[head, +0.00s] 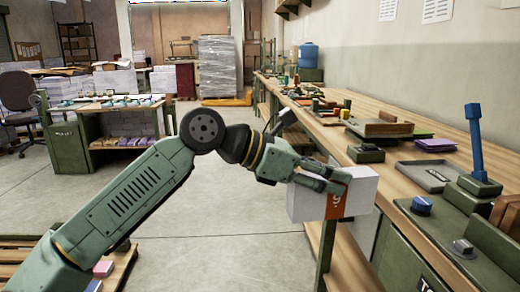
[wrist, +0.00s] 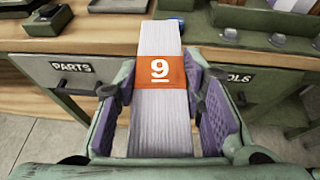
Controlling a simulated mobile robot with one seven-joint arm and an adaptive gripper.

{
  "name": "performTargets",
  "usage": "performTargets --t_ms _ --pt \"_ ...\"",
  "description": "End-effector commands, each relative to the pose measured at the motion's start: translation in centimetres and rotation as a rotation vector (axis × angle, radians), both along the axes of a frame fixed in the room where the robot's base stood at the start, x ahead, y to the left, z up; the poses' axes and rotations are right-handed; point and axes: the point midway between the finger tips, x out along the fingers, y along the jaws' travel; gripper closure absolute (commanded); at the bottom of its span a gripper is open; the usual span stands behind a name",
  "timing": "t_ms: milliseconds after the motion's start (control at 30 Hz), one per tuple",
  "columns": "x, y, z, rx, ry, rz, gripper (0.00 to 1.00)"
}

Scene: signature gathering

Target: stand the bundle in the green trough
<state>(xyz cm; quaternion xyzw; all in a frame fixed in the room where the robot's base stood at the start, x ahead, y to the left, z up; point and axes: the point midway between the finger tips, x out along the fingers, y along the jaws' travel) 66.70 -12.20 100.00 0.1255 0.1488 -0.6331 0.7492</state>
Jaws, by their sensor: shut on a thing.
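The bundle is a white block of paper sheets (head: 362,196) with an orange band marked 9. My gripper (head: 337,181) is shut on it and holds it in the air at the near side of the bench. In the wrist view the bundle (wrist: 160,38) lies between the two purple-padded fingers, its far end over the bench edge. A long green fixture (head: 496,241) with wooden blocks at its side lies on the bench at the far right of the head view. It may be the green trough, but I cannot see its inside.
The wooden bench (head: 405,186) runs along the right wall. It carries a grey tray (head: 424,177), a blue lever (head: 475,138) on a green base, a blue knob (head: 421,205) and small boxes. A paper-laden green table (head: 70,146) stands back left. Open floor (head: 215,220) lies between.

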Motion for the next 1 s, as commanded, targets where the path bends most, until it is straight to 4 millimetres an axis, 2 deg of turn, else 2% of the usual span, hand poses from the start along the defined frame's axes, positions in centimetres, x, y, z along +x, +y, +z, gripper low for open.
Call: performTargets --t_ms 200,300,433,700,900,1000 --pt "6.5 -1.5 -8.2 0.011 0.001 0.169 1.0" --pt "8.9 -1.4 -12.5 0.013 0.0 0.264 1.0" --pt "11.0 -0.9 -18.0 0.012 0.0 0.383 1.0" --pt "12.8 1.4 -28.5 0.005 0.006 0.61 1.0" --pt "12.1 4.4 -37.2 -0.001 0.014 0.791 1.0" --pt "11.3 5.9 -40.8 -0.003 0.014 0.867 1.0"
